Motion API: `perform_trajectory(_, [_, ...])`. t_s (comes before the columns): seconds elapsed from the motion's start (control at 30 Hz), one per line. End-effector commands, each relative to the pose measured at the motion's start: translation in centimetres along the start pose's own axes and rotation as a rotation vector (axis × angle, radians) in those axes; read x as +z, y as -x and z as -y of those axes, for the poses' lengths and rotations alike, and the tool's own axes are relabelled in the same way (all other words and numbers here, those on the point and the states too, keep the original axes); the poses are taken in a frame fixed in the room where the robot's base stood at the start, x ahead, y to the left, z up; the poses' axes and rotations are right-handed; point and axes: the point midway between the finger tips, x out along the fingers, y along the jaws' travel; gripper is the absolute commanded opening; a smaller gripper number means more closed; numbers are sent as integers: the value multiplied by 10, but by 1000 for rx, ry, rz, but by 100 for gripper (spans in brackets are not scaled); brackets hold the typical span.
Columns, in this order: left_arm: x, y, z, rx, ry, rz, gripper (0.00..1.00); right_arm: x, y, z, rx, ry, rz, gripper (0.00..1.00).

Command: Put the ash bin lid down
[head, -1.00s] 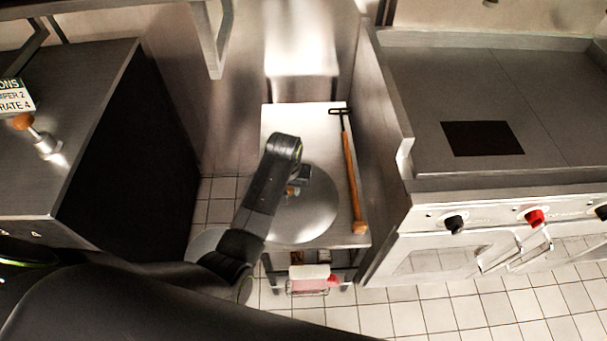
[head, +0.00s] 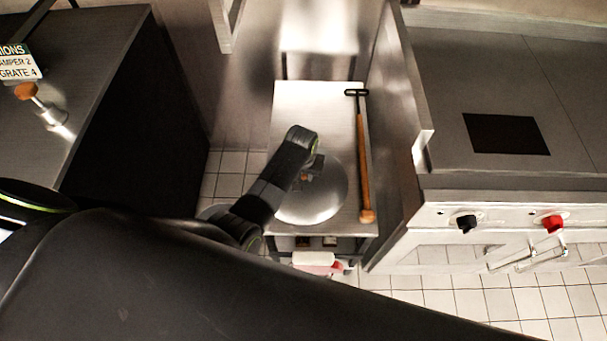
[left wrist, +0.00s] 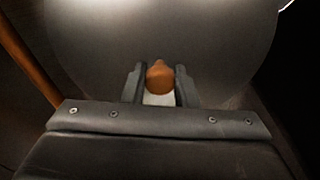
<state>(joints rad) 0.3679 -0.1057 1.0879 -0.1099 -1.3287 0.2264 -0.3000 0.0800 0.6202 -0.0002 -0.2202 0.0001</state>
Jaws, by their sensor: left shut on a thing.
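The ash bin lid (head: 325,203) is a round grey metal disc with a wooden knob. It is over the narrow steel stand (head: 300,100) in the head view, and my arm covers part of its left side. I cannot tell whether it touches the stand top. My left gripper (head: 308,177) is above the lid, shut on its knob. In the left wrist view the orange-brown knob (left wrist: 160,77) sits between the two fingers (left wrist: 160,90), with the lid (left wrist: 215,45) spread out beyond. My right gripper is not in view.
A long wooden-handled tool (head: 363,160) lies along the stand's right side, close to the lid. A steel range (head: 500,190) with knobs stands right of it. A dark cabinet (head: 75,110) stands left. A red and white item (head: 318,262) is low at the stand's front.

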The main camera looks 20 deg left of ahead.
Motion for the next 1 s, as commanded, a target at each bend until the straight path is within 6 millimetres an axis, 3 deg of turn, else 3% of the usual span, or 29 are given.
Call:
perform_trajectory(0.47, [1,-11,0,0,0,-2,0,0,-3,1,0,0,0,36])
perform_trajectory(0.5, [1,-12,0,-1,0,0,27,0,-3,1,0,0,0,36])
perform_trajectory(0.67, [1,-11,0,-1,0,-1,48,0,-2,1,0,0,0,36])
perform_trajectory(1.0, [0,-7,0,0,0,-2,48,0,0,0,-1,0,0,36])
